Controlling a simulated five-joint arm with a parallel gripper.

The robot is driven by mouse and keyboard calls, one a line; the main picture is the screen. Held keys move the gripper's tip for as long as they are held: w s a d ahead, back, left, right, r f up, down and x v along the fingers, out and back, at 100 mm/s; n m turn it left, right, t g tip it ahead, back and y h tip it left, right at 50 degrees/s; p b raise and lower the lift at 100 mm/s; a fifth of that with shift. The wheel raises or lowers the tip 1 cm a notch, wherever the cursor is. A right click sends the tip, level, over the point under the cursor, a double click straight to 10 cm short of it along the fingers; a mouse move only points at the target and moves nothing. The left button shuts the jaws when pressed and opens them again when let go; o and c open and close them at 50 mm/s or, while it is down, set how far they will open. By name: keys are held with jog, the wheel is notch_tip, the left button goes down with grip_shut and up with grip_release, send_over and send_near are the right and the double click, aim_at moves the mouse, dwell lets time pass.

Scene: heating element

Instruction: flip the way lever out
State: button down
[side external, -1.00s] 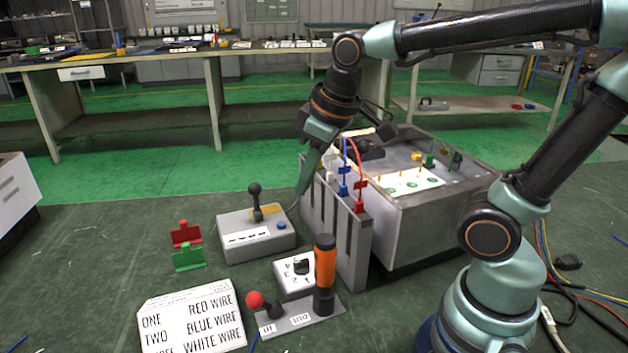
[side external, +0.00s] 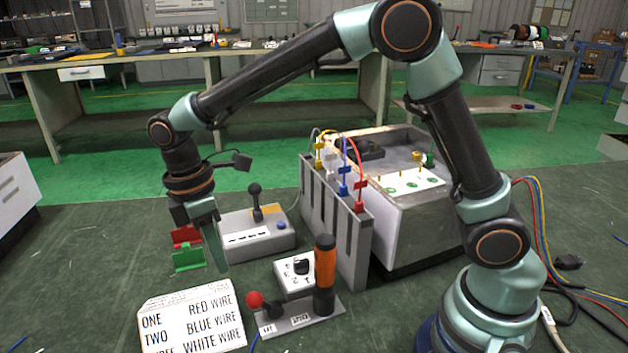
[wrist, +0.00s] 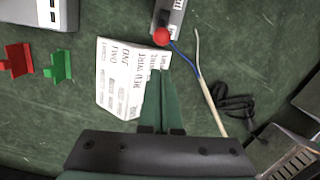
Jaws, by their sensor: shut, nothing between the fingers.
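A red-ball lever (side external: 255,299) stands at the left end of a grey base plate (side external: 332,327) carrying small labels; the red ball also shows in the wrist view (wrist: 161,36). An upright orange and black handle (side external: 325,268) stands on the same plate. A grey control box (side external: 257,241) behind carries a black-knobbed lever (side external: 255,197) standing about upright. Which lever is the way lever, I cannot tell from the labels. In the wrist view my fingertips (wrist: 163,78) overlap the paper's edge.
A white paper (side external: 192,320) with wire words lies at the front left. Red (side external: 186,236) and green (side external: 188,257) holders stand behind it. A white dial box (side external: 294,279) sits behind the plate. A slotted grey rack (side external: 345,235) with wires stands by a metal tank (side external: 420,225).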

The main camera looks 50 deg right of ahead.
aim_at(258, 303)
jog(key=shift+a+f, duration=0.25)
jog(key=shift+f, duration=0.05)
jog(key=f, duration=0.3)
jog(key=s+f, duration=0.1)
jog(key=f, duration=0.2)
jog(key=d+f, duration=0.1)
jog(key=f, duration=0.3)
jog(key=shift+s, duration=0.15)
jog(key=shift+s+d+r+t, duration=0.25)
jog(key=shift+d+r+t, duration=0.15)
jog(key=shift+r, duration=0.15)
dwell(0.5)
